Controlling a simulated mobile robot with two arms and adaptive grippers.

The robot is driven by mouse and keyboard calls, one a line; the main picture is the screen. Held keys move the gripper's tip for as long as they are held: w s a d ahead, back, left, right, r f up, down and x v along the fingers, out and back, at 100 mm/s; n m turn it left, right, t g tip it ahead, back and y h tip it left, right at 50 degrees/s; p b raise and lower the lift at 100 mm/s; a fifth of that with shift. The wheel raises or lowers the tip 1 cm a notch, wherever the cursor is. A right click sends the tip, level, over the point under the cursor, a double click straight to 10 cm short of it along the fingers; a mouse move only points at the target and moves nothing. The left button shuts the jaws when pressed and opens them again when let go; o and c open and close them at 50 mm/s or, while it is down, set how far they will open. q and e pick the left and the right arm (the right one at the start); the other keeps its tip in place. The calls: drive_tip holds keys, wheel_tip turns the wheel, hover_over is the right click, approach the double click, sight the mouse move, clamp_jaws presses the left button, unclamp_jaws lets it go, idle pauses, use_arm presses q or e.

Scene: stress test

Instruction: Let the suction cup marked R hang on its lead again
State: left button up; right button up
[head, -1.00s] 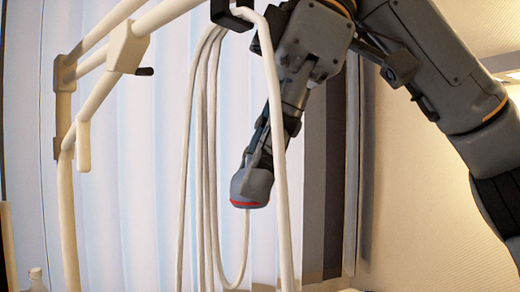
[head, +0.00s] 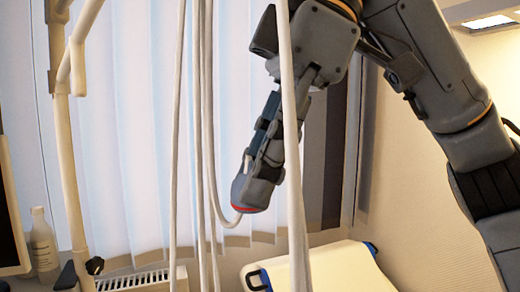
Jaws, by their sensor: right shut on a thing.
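The suction cup (head: 250,194) is a grey cup with a red ring at its lower edge. No letter on it can be made out. My right gripper (head: 264,166) comes down from the upper right and is shut on the cup, with the red ring facing down. A pale lead (head: 213,185) runs from near the cup's lower edge in a loop up among the hanging cables. A thicker pale cable (head: 294,170) hangs in front of my right gripper. My left gripper is out of view.
A cream stand (head: 64,150) with a bent arm rises at the left. A white bottle (head: 43,245) stands behind it. A cream padded surface with blue corners (head: 335,268) lies below right. Pale vertical blinds (head: 130,130) cover the back, above a radiator (head: 140,281).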

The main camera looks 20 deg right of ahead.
drive_tip(key=shift+f, duration=0.55)
wheel_tip(320, 180, down, 16)
drive_tip(key=b, duration=0.9)
drive_tip(key=shift+d, duration=0.1)
drive_tip(key=o, duration=1)
